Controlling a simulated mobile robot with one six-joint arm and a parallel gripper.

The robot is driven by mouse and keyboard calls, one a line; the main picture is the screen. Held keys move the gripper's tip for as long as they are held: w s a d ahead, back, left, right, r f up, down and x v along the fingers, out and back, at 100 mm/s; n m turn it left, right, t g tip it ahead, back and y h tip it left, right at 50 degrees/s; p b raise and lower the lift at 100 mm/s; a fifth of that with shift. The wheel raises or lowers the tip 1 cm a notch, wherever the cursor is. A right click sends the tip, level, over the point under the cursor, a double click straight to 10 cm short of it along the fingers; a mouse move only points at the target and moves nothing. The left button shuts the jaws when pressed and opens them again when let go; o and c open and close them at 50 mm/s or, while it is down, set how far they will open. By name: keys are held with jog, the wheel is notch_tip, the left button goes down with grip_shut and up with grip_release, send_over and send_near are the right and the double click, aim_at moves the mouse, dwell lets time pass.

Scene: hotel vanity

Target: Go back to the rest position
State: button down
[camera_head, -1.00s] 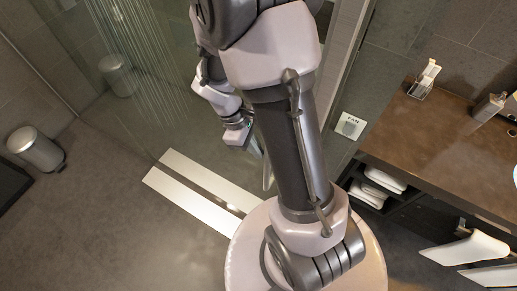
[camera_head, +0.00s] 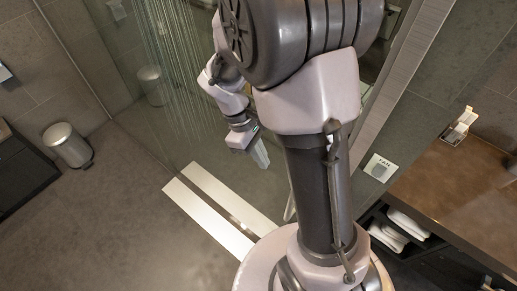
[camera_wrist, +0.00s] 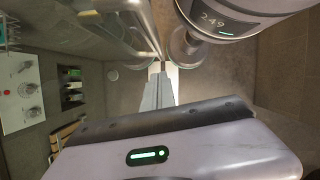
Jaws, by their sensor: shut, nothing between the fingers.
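My gripper (camera_head: 261,157) hangs at the end of my folded arm, left of the upright arm link in the head view. Its fingers point down and it holds nothing. In the wrist view the closed fingers (camera_wrist: 158,92) extend away from the camera, side by side. The gripper is apart from the counter and touches nothing that I can see.
A glass shower wall (camera_head: 185,95) stands behind my arm. A metal bin (camera_head: 68,145) is on the floor at left. White strips (camera_head: 208,216) lie on the floor. The brown counter (camera_head: 450,190) is at right, with rolled towels (camera_head: 408,224) below.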

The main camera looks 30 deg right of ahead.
jog(key=s+a+f+m+t+y+b, duration=0.4)
jog(key=s+a+f+m+t+b, duration=0.4)
jog(key=b, duration=2.1)
notch_tip(320, 180, down, 3)
jog(key=a+m+t, duration=0.1)
jog(key=a+m, duration=0.1)
jog(key=m, duration=0.1)
jog(key=shift+s+a+f, duration=0.15)
jog(key=shift+s+a, duration=0.1)
jog(key=shift+s, duration=0.1)
